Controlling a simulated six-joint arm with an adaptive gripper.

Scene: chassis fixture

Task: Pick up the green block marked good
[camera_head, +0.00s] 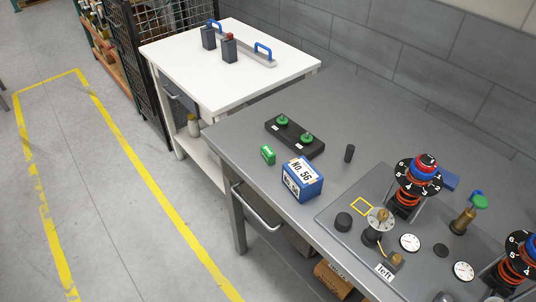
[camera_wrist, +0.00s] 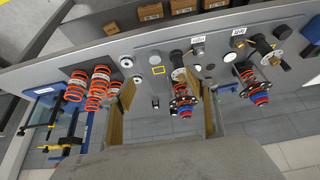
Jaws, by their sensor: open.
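The green block (camera_head: 268,155) is small and has pale marking on it, too small to read in the head view. It lies on the grey workbench (camera_head: 240,130), left of the blue and white box and in front of the black holder with green knobs. I cannot make out the block in the wrist view. My gripper (camera_wrist: 163,112) shows in the wrist view with its two tan fingers spread wide and nothing between them. It points over the fixture plate, apart from the parts there. It is not visible in the head view.
A blue and white box marked No. 56 (camera_head: 302,180) stands close to the block. A black holder (camera_head: 294,137) and a small black cylinder (camera_head: 349,153) are behind. The fixture plate (camera_head: 336,214) with springs and gauges fills the right. A white table (camera_head: 190,60) stands behind.

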